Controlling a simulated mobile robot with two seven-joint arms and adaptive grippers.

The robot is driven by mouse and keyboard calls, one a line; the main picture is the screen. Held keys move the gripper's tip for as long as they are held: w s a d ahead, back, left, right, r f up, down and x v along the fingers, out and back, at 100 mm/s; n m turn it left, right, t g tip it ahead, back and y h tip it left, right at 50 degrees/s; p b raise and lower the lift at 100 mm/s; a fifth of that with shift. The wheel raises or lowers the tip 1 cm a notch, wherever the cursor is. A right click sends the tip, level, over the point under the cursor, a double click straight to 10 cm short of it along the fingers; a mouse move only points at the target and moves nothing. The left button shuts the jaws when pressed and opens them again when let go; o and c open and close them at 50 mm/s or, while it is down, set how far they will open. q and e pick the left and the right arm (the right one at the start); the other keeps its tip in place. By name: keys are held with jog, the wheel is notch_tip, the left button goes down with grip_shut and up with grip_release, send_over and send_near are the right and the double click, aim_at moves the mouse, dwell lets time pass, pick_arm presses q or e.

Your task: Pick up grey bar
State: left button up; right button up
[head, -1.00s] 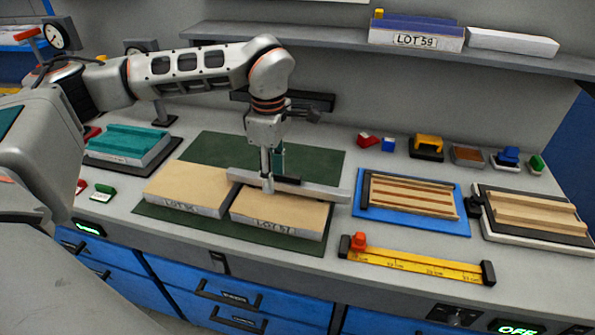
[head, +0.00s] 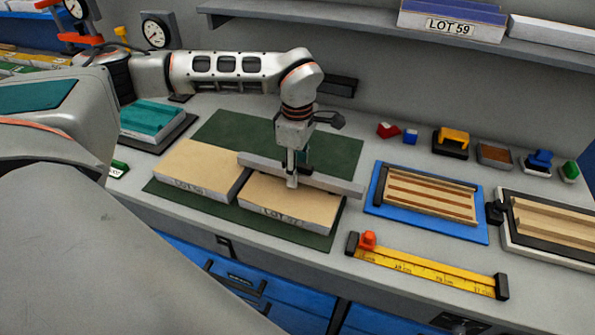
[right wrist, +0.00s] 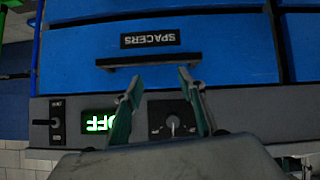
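The grey bar (head: 335,183) is long and thin and lies across the two tan-topped panels, the left panel (head: 200,170) and the right panel (head: 285,205). Its right end reaches past the right panel's edge. In the head view my left gripper (head: 297,170) points down at the bar's middle, one finger in front and the other behind it. It looks shut on the bar; the rear finger is partly hidden. In the right wrist view my right gripper (right wrist: 160,76) is open and empty before a blue drawer front.
The panels lie on a green mat (head: 335,152). To the right are a blue tray with slats (head: 480,236), a yellow ruler (head: 430,270) and a framed wooden piece (head: 555,225). A shelf (head: 370,30) hangs behind. A drawer labelled SPACERS (right wrist: 215,65) faces my right gripper.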

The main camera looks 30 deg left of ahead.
pick_arm(q)
jog(key=shift+f, duration=0.35)
grip_shut()
jog(key=shift+w+r, duration=0.1)
jog(key=shift+r, duration=0.05)
jog(key=shift+r, duration=0.2)
notch_tip(320, 180, up, 20)
jog(key=m, duration=1)
send_near(298, 163)
jog(key=s+d, duration=0.1)
jog(key=d, duration=0.2)
jog(key=s+d+f+m, duration=0.2)
jog(key=d+f+m, duration=0.2)
jog(key=m, duration=0.6)
jog(key=shift+s+f, duration=0.35)
jog(key=shift+f, duration=0.95)
